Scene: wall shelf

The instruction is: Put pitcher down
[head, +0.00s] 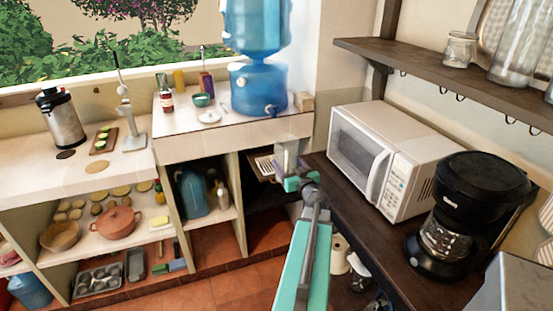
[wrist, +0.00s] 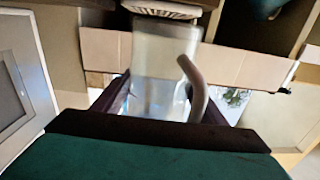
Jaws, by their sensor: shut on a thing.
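The pitcher (head: 287,158) is a clear, greyish vessel. My gripper (head: 296,181) is shut on it and holds it up in front of the gap between the tiled counter and the dark wooden counter. In the wrist view the pitcher (wrist: 160,62) is between the two dark fingers, with its curved handle on the right side. In that view my gripper (wrist: 165,105) hides part of it. The pitcher looks roughly upright in the head view, and I see nothing touching it from below there.
The dark counter (head: 395,235) holds a white microwave (head: 360,150) and a black coffee maker (head: 465,215). A wooden shelf (head: 430,70) with glass jars hangs above. The tiled counter (head: 225,125) bears a blue water dispenser (head: 257,88), bottles and a bowl. Free counter shows left of the dispenser.

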